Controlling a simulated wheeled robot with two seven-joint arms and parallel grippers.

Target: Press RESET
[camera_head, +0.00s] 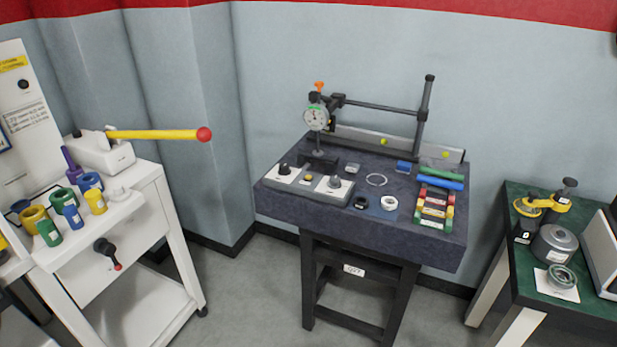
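No label reading RESET can be made out in the head view. A pale control box (282,181) with a black knob (284,168) sits at the front left of the dark surface plate (400,228). A similar box (331,195) with a grey knob (335,181) is to its right. A small yellow-orange piece (308,178) shows between them. A white upright panel (28,130) at the far left has a yellow label (12,64), a dark round control (23,84) and small unreadable print. Neither of my grippers is in view.
The plate also carries a dial gauge (316,117) on a stand and several small parts. A white cart (140,212) on the left holds a yellow lever (155,134) and coloured cylinders. A green-topped table (514,277) stands right. Grey floor (250,290) lies clear between.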

